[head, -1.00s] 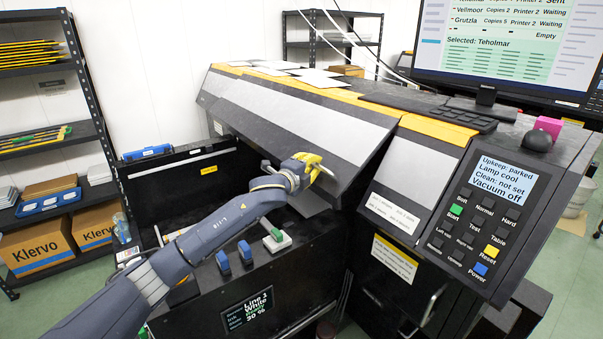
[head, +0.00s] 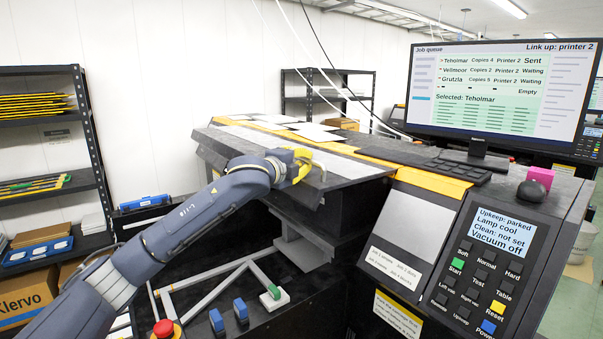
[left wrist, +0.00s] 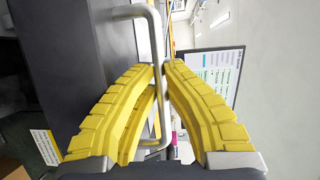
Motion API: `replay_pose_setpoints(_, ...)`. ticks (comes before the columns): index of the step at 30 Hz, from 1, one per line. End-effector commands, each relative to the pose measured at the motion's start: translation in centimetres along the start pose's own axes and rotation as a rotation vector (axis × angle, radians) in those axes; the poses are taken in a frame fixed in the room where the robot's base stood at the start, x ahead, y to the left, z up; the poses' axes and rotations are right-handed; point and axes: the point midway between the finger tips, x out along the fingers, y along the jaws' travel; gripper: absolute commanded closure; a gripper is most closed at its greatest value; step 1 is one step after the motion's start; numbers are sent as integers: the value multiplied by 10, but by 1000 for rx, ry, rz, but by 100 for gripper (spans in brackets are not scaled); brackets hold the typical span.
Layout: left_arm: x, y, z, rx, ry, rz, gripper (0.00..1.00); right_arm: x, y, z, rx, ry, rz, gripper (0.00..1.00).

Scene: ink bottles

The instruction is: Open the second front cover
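The printer's wide front cover (head: 345,164), dark with a light grey panel, is raised, and the dark interior below it is exposed. My left gripper (head: 308,170) is at the cover's front edge, its yellow fingers at the handle. In the left wrist view, the metal bar handle (left wrist: 153,22) runs between the two yellow fingers (left wrist: 163,70), whose tips close around it. The dark face of the cover (left wrist: 110,60) fills the left side there. The fingertips are small and partly hidden in the head view. My right gripper is not in view.
A control panel (head: 483,270) stands at the right, beside a fixed grey panel (head: 410,228). A red button (head: 164,328) and blue clips (head: 241,310) sit on the lower front. A monitor (head: 505,90) and keyboard (head: 458,168) are behind. Shelves (head: 90,150) stand left.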

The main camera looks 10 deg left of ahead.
Motion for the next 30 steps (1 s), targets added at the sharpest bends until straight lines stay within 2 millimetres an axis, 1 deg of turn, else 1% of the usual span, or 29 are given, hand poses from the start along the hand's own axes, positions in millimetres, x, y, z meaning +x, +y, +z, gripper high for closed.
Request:
replay_pose_setpoints(6,3,-5,-1,-1,0,3,100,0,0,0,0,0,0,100)
replay_pose_setpoints(17,4,-4,-2,0,1,6,100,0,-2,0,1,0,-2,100)
replay_pose_setpoints(18,4,-4,-2,0,1,6,88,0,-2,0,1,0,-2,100)
replay_pose_setpoints(21,4,-4,-2,0,2,6,78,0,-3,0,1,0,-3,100)
replay_pose_setpoints(28,3,-5,-2,-1,1,4,78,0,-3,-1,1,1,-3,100)
replay_pose_setpoints(30,2,-5,-1,0,1,4,78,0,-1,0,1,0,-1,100)
